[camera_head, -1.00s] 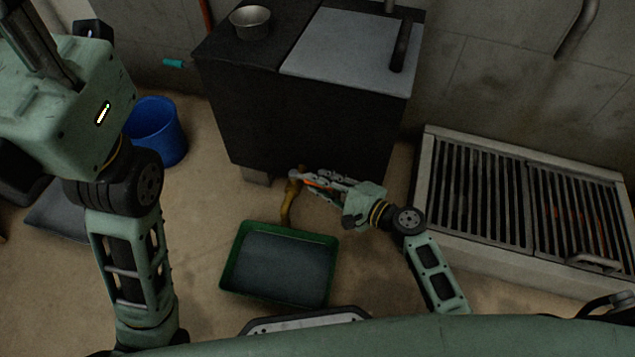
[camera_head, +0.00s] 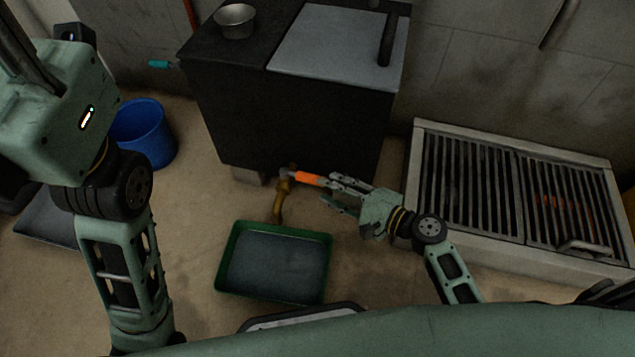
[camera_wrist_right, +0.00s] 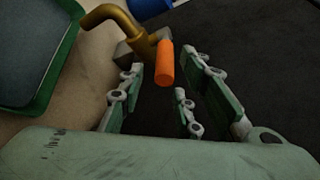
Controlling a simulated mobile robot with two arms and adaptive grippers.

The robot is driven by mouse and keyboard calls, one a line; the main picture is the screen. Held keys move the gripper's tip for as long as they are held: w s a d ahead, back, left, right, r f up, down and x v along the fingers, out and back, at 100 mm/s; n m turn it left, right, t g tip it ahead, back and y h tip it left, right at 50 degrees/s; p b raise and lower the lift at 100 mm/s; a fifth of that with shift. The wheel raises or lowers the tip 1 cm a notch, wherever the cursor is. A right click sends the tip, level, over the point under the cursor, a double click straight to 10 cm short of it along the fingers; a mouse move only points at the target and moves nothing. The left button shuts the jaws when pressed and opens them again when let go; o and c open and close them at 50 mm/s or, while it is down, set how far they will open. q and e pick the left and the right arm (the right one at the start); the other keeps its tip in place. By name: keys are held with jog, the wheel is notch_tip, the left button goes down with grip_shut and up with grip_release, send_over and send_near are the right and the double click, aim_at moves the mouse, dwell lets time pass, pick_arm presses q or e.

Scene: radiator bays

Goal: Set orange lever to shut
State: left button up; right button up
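The orange lever (camera_head: 308,179) sits on a brass tap (camera_head: 279,202) low at the front of the black cabinet. In the head view it points right, sideways from the down-bent spout. My right gripper (camera_head: 329,189) is open at the lever's free end, with one finger close to the tip and another lower. In the right wrist view the orange lever (camera_wrist_right: 165,63) shows between the spread fingers of my right gripper (camera_wrist_right: 163,75), its end towards the camera. I cannot tell whether a finger touches it. My left arm shows at the left; its gripper is out of view.
A green tray (camera_head: 228,285) lies on the floor below the spout. A slatted radiator (camera_head: 470,195) stands right of my right arm. A blue bucket (camera_head: 146,135) stands left of the black cabinet (camera_head: 290,125), which has a metal bowl (camera_head: 235,20) on top.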

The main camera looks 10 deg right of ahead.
jog(key=v, duration=0.6)
jog(key=shift+a, duration=0.1)
dwell(0.3)
